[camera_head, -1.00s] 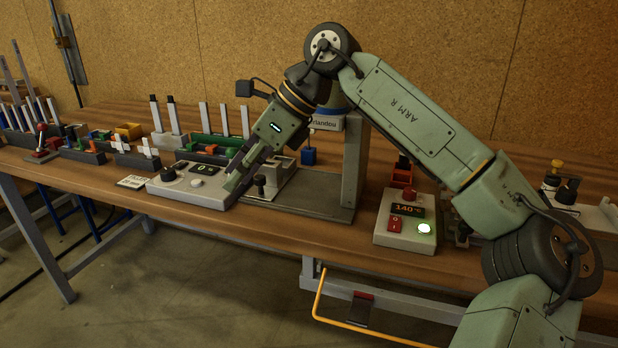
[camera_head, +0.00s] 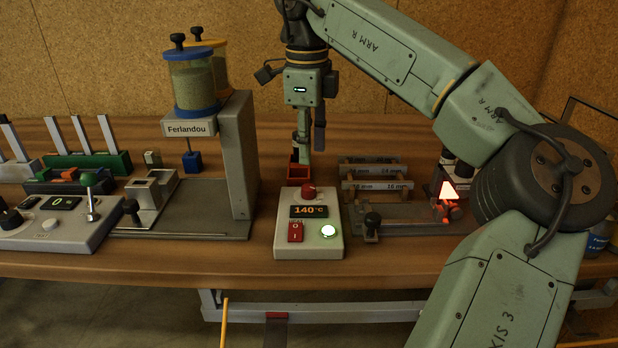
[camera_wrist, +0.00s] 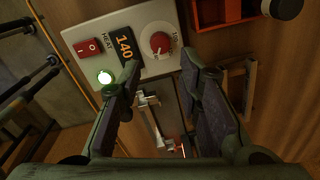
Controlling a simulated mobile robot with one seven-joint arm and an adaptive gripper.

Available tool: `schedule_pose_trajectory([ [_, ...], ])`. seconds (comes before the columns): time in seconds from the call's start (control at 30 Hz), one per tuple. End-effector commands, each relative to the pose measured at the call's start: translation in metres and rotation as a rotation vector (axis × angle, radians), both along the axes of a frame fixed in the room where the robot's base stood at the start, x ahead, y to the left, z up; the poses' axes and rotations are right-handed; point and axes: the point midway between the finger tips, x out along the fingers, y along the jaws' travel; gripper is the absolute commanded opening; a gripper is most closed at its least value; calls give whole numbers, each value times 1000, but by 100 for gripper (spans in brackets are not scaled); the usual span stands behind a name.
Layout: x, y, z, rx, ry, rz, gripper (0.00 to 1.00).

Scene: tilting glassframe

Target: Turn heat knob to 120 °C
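The heat control box (camera_head: 281,239) stands near the front of the bench, with an orange display (camera_head: 309,211) reading 140 °C. Its red heat knob (camera_head: 309,191) is at the back of the box, and in the wrist view the knob (camera_wrist: 159,42) has a white dial around it. A red rocker switch (camera_head: 295,232) and a lit white-green button (camera_head: 328,231) sit in front. My gripper (camera_head: 309,144) points down above and behind the box. In the wrist view my gripper (camera_wrist: 160,85) is open, its two fingers apart with nothing between them; the knob lies beyond the fingertips.
A red bin (camera_head: 299,177) stands just behind the box. The grey Ferlandou dispenser (camera_head: 238,150) rises to the left.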

Motion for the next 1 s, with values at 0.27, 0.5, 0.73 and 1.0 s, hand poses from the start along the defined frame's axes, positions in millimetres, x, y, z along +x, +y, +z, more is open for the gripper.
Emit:
schedule_pose_trajectory([
  [0.27, 2, -1, -54, 3, 3, 1, 32],
  [0.5, 4, -1, -80, 2, 1, 1, 32],
  [0.73, 4, -1, -84, 2, -1, 1, 32],
  [1.0, 4, 0, -83, 2, 0, 1, 21],
])
